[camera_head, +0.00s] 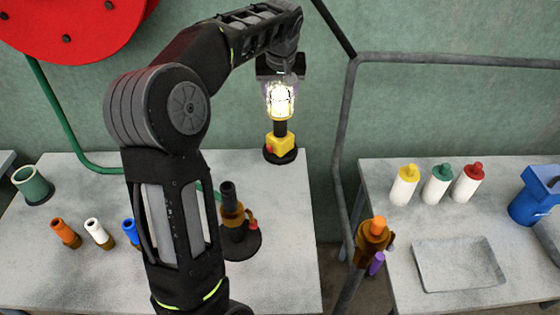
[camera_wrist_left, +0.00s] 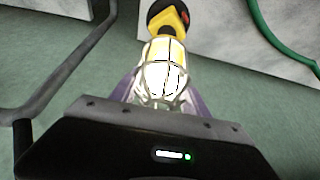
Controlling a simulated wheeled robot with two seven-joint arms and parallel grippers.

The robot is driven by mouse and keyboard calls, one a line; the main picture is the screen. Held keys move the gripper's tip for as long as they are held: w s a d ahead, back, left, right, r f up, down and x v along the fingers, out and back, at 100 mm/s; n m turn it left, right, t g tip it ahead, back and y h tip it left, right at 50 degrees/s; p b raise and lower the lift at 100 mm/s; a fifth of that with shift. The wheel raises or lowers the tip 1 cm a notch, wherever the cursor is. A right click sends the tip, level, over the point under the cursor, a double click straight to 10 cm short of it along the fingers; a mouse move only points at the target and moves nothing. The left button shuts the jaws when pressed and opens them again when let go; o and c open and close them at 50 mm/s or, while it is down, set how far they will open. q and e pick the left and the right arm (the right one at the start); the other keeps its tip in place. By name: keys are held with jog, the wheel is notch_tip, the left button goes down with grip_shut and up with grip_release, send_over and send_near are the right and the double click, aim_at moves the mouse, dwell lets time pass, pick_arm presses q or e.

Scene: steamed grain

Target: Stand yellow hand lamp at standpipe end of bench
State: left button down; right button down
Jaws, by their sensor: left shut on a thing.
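The yellow hand lamp (camera_head: 281,143) has a glowing caged bulb on top, a yellow body with a red button and a round black base. My left gripper (camera_head: 281,84) is shut on its cage from above. The lamp is upright at the back right corner of the left bench (camera_head: 290,215); I cannot tell whether its base touches the top. In the left wrist view the lit cage (camera_wrist_left: 163,68) sits between the fingers. A grey pipe with a brass, orange-capped fitting (camera_head: 374,238), apparently the standpipe, stands just right of this bench. My right gripper is not in view.
A dark-based brass fitting (camera_head: 240,238) stands on the left bench, with several coloured nozzles (camera_head: 65,233) and a green cup (camera_head: 33,186) further left. The right bench holds bottles (camera_head: 437,184), a grey tray (camera_head: 458,264) and a blue container (camera_head: 533,200). The bench's front right is clear.

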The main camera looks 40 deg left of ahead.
aim_at(280, 102)
pick_arm(q)
notch_tip(280, 102, down, 6)
jog(key=shift+r+p, duration=0.1)
jog(key=shift+p, duration=0.2)
jog(key=shift+f+p, duration=0.35)
jog(key=shift+f, duration=1.55)
jog(key=c, duration=0.5)
grip_release()
jog(key=b+v, duration=0.1)
jog(key=v, duration=1.1)
jog(key=shift+b, duration=0.4)
